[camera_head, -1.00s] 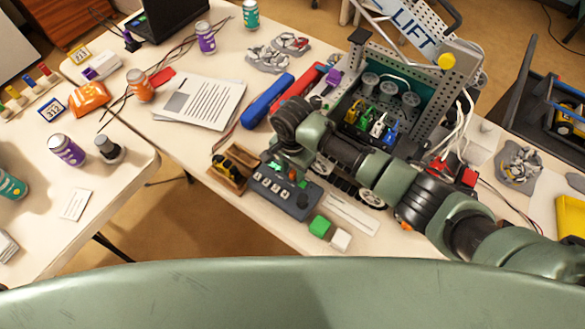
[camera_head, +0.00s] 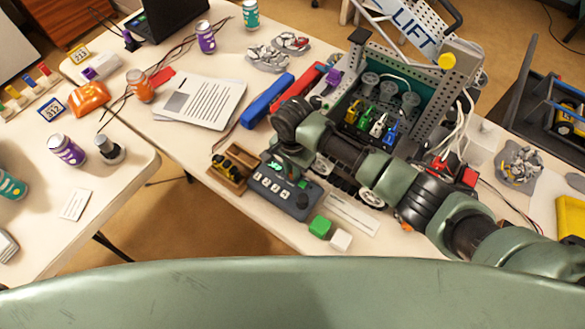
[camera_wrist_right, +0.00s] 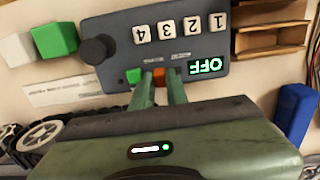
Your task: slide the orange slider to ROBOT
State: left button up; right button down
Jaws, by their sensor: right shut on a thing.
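The dark grey control box (camera_head: 289,206) lies near the table's front edge. In the right wrist view the box (camera_wrist_right: 118,62) shows upside down, with numbered white keys (camera_wrist_right: 178,29), a black knob (camera_wrist_right: 97,50), a green button (camera_wrist_right: 133,75) and a lit display (camera_wrist_right: 208,67) reading OFF. The orange slider (camera_wrist_right: 159,76) sits between the green button and the display. My right gripper (camera_wrist_right: 160,82) is shut on the slider, one finger on each side. Small labels by the slider are too small to read. In the head view my right gripper (camera_head: 284,172) covers the slider. My left gripper is out of view.
A wooden tray (camera_head: 229,178) stands at the box's left end. A green cube (camera_head: 320,227) and a white cube (camera_head: 341,240) lie by its right end. A blue bar (camera_head: 267,101) and a wheeled robot with a pegboard frame (camera_head: 440,100) are behind my right arm.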

dwell(0.7)
jog(key=shift+w+a, duration=0.75)
jog(key=shift+a, duration=0.35)
jog(key=shift+r, duration=0.15)
jog(key=c, duration=1.4)
grip_release()
jog(key=shift+a, duration=0.1)
notch_tip(320, 180, up, 8)
jog(key=b, duration=0.1)
jog(key=shift+f, duration=0.25)
